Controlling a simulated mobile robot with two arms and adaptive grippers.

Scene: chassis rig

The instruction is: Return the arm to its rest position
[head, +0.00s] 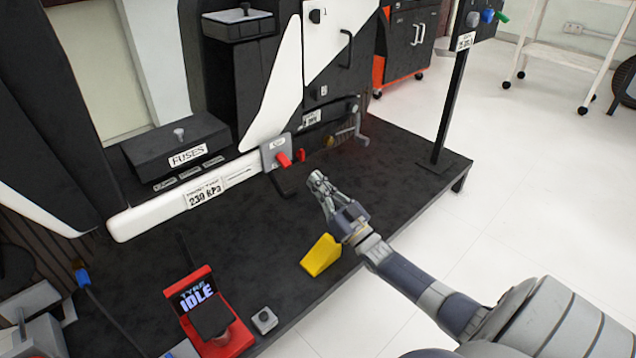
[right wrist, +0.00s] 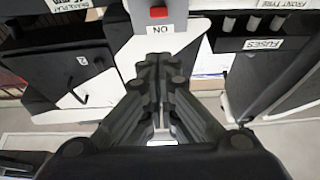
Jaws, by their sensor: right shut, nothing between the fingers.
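My right arm reaches in from the lower right in the head view. My right gripper (head: 318,180) is shut and empty, above the black platform (head: 400,190), apart from the rig. In the right wrist view its fingers (right wrist: 160,70) are together with nothing between them. Beyond them is a red switch (right wrist: 158,12) with an ON label. In the head view the red switch (head: 284,159) sits on a small grey plate, up and left of the gripper. My left gripper does not show.
A yellow wedge (head: 321,255) lies below the right gripper, near the platform's front edge. A red tyre unit (head: 210,310) reading IDLE stands at the lower left. A fuse box (head: 175,145) is at the left. A black post (head: 450,110) stands at the right.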

